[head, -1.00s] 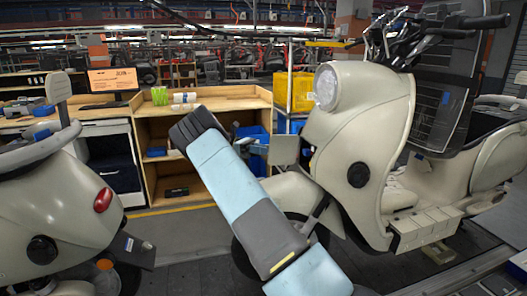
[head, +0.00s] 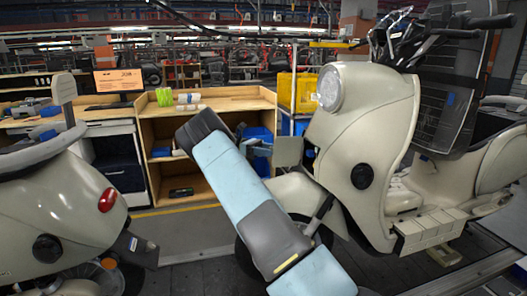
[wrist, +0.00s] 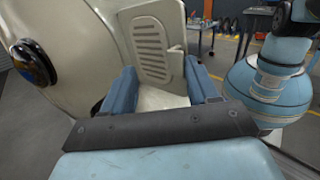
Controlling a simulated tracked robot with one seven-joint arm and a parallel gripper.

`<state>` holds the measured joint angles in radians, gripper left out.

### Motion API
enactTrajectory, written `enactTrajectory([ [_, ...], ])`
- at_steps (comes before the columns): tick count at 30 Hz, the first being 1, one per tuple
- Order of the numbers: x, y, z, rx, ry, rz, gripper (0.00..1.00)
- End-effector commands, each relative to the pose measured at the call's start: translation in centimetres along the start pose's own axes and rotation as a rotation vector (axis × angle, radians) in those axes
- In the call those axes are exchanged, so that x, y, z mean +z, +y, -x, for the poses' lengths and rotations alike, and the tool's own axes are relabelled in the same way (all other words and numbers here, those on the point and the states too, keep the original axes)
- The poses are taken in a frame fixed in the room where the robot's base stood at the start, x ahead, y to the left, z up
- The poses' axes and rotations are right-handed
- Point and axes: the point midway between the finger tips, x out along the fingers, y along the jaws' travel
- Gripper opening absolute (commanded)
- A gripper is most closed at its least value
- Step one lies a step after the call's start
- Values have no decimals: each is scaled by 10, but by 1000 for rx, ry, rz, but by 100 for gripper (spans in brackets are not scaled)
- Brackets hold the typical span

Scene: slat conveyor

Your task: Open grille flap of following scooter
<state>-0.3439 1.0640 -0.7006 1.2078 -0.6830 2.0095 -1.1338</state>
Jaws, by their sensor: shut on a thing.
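The following scooter (head: 400,110) is the cream one on the right, its round headlight facing left. Its grille flap (head: 288,152) juts out from the scooter's front, seen almost as a plain grey panel. In the wrist view the flap (wrist: 150,48) is a cream plate with a column of slots, standing beside the curved cream body. My gripper (head: 262,148) is at the flap's left edge in the head view. In the wrist view its blue fingers (wrist: 161,92) are shut on the flap's near part. The exact contact is partly hidden.
Another cream scooter (head: 60,205) with a red tail light stands close at the left. A wooden shelf unit (head: 225,103) and a yellow crate (head: 300,92) are behind my arm. A dark round part (wrist: 33,62) sits on the body at the wrist view's left.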

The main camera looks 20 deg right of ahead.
Motion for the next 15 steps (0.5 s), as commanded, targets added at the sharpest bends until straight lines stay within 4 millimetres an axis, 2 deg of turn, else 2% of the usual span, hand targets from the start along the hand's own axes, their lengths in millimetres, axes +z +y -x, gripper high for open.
enactTrajectory([
  [15, -2, -1, 41, 2, -4, -5, 47],
])
